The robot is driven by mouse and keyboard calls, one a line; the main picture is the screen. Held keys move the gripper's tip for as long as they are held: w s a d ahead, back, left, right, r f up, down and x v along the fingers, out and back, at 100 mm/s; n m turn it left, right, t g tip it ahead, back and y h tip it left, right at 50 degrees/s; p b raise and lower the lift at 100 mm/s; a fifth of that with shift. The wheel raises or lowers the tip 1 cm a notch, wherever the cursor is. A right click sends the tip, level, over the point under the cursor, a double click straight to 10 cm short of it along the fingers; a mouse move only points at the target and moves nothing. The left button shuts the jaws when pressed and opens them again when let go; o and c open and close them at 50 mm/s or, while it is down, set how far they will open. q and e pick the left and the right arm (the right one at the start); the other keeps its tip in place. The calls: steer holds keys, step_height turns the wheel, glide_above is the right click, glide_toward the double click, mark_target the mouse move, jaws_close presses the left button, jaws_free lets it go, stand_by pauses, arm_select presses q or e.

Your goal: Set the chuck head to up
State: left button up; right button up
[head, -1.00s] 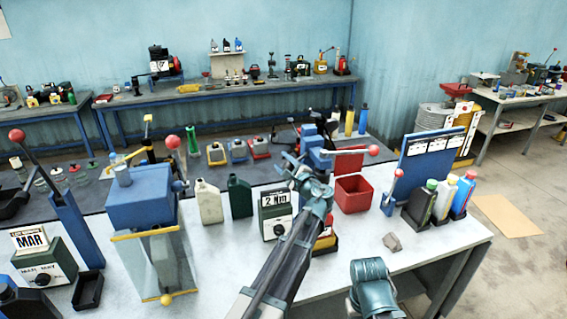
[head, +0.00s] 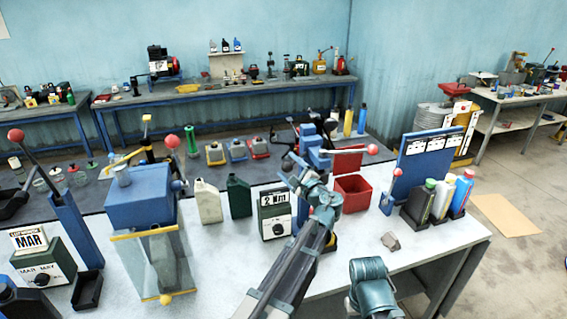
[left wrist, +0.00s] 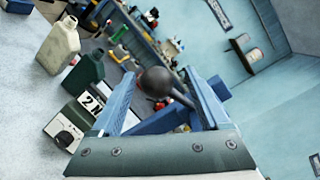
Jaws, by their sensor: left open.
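The blue machine (head: 312,143) stands on the bench in the middle of the head view, with a red-knobbed lever (head: 372,149) reaching right. I cannot make out its chuck head clearly. My left gripper (head: 290,168) is open at the machine's near left side. In the left wrist view, a dark ball knob (left wrist: 157,82) on a short rod appears between the open fingers (left wrist: 160,72). I cannot tell whether the fingers touch it. Blue machine parts (left wrist: 165,122) show behind the knob.
A 2 Nm box (head: 275,213), a green bottle (head: 239,197) and a cream bottle (head: 208,202) stand left of my left arm. A red bin (head: 353,194) and a blue board (head: 430,160) stand to the right. The near right bench is mostly clear.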

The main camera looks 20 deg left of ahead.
arm_select(q)
steer(key=v, duration=0.9)
steer(key=shift+s+d, duration=0.2)
steer(key=s+a+f+n+g+h, duration=0.35)
steer(key=s+f+n+g, duration=0.2)
steer(key=s+f, duration=0.3)
steer(key=s+a+f+n+g+h, duration=0.35)
steer(key=s+f+n, duration=0.3)
steer(key=f, duration=0.35)
steer(key=s+d+f+g+h+b, duration=0.2)
steer(key=s+d+f, duration=0.3)
steer(key=d, duration=0.3)
steer(key=s+d+f+g+h+b, duration=0.2)
steer(key=s+d+f+b, duration=0.3)
steer(key=s+d, duration=0.2)
steer(key=shift+s+d+f+h, duration=0.2)
steer(key=shift+s+d+h, duration=0.1)
steer(key=shift+d, duration=0.6)
